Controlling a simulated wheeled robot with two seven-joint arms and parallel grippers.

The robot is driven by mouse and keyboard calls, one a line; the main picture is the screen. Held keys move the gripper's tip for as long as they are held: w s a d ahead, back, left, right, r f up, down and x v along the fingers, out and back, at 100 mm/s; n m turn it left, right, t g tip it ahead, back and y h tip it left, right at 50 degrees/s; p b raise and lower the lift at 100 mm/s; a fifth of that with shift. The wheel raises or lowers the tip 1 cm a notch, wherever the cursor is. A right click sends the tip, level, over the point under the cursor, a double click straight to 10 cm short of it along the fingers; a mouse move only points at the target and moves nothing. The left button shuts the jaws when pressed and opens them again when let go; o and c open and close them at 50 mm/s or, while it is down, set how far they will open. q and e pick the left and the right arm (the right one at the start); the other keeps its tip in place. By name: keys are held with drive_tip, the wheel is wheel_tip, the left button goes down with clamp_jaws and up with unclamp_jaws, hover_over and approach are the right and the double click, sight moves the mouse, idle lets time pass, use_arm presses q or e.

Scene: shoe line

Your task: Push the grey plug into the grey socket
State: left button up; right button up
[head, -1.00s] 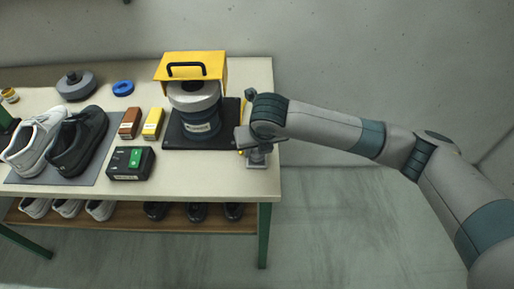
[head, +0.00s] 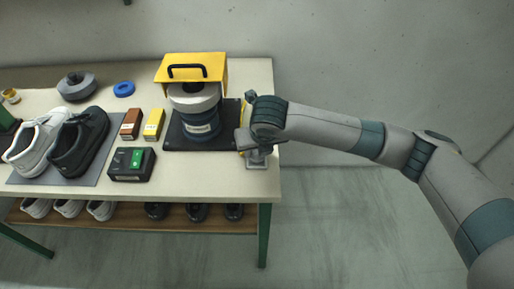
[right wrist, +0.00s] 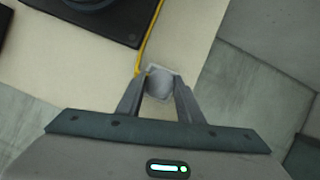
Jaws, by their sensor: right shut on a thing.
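My right gripper (head: 257,150) is at the right end of the table, pointing down over the grey socket (head: 257,163). In the right wrist view its fingers (right wrist: 160,84) are shut on the grey plug (right wrist: 160,86), with a yellow cable (right wrist: 149,40) running off beside it. In the head view the gripper hides the plug. The socket shows as a grey base right below the gripper. I cannot tell how deep the plug sits in it. My left gripper is not in view.
A machine with a raised yellow cover (head: 192,68) stands on a black base plate (head: 176,138) just left of the gripper. A black box with a green patch (head: 132,164), yellow and brown boxes and shoes stand further left. The table's right edge is close.

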drive_tip(key=shift+p, duration=0.85)
idle(1.4)
drive_tip(key=shift+f, duration=0.6)
idle(0.6)
drive_tip(key=o, duration=1.1)
drive_tip(key=shift+o, duration=0.2)
drive_tip(key=shift+r, duration=0.1)
drive_tip(key=b+v, duration=0.3)
drive_tip(key=v, duration=1.4)
drive_tip(key=shift+s, duration=0.15)
